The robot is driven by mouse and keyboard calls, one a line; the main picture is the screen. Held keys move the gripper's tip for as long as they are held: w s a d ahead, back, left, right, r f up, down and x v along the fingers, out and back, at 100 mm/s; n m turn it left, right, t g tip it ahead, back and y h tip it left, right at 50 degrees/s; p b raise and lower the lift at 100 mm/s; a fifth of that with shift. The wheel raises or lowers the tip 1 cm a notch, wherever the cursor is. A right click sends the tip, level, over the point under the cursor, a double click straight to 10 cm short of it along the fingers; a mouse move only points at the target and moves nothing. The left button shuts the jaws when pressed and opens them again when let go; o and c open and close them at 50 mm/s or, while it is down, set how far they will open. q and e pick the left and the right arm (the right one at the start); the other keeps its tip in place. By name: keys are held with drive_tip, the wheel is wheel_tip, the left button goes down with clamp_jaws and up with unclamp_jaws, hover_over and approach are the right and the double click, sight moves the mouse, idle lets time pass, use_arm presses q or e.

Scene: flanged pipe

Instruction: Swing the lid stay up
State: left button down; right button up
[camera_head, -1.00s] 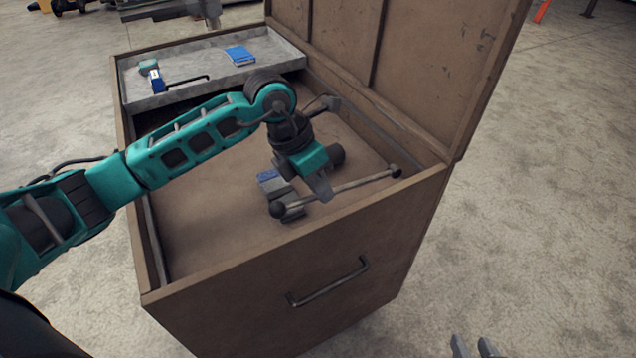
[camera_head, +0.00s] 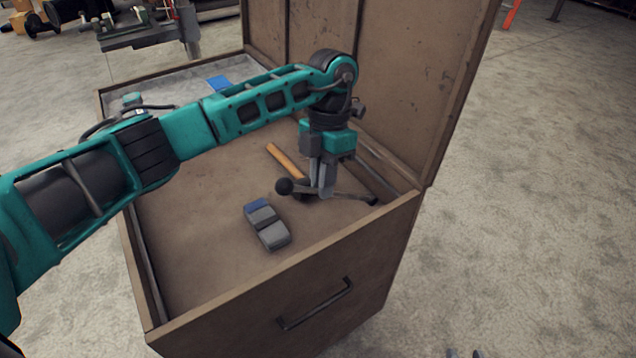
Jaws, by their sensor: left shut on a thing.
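The lid stay (camera_head: 352,196) is a thin dark rod with a black ball knob (camera_head: 284,186) at its left end. Its other end meets the right side of the open brown chest near a dark pivot (camera_head: 372,199). My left gripper (camera_head: 325,191) points down and is shut on the rod, between knob and pivot. The rod appears to be above the chest floor. The raised lid (camera_head: 400,80) stands at the back right. My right gripper (camera_head: 464,354) shows only as fingertips at the bottom edge, apart from the chest, with a gap between them.
A wooden-handled tool (camera_head: 286,161) lies behind the gripper. A grey tray (camera_head: 180,88) with a blue item (camera_head: 218,83) spans the far end. The front wall has a handle (camera_head: 315,305).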

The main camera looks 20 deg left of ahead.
use_arm(q)
drive_tip(key=shift+w+r, duration=0.1)
idle(0.3)
drive_tip(key=c, duration=1.2)
unclamp_jaws()
drive_tip(key=shift+o, duration=0.2)
drive_tip(key=shift+r, duration=0.1)
drive_tip(key=v, duration=1.2)
drive_tip(key=shift+r+p, duration=0.3)
drive_tip(key=shift+p, duration=0.05)
drive_tip(key=shift+w+d, duration=0.1)
drive_tip(key=shift+w, duration=0.05)
